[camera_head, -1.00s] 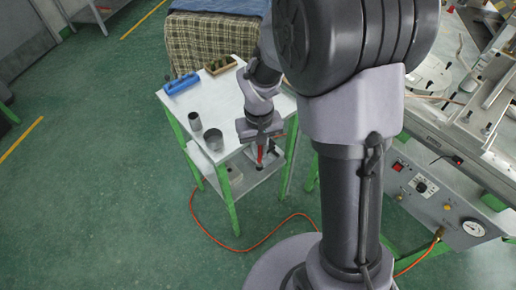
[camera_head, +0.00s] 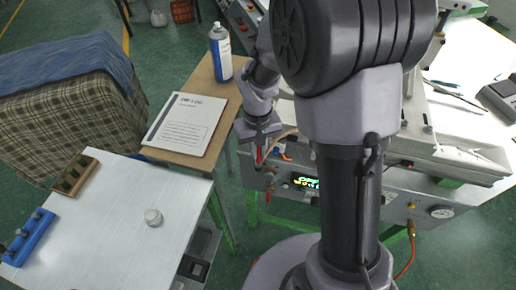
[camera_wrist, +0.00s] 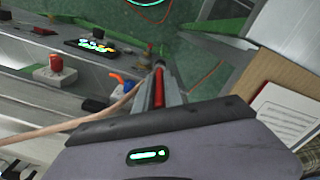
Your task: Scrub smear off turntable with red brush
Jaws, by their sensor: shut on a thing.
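My gripper (camera_head: 261,150) is shut on the red brush and points downward in front of the machine. The brush's thin red handle (camera_wrist: 159,88) stands between the fingers in the wrist view; its red part also shows under my gripper in the head view (camera_head: 259,155). The bristles cannot be made out. My gripper is apart from the white tables. I cannot make out the turntable or the smear in either current view; my arm blocks part of the machine.
A wooden table holds a spray can (camera_head: 221,52) and a paper log (camera_head: 187,124).

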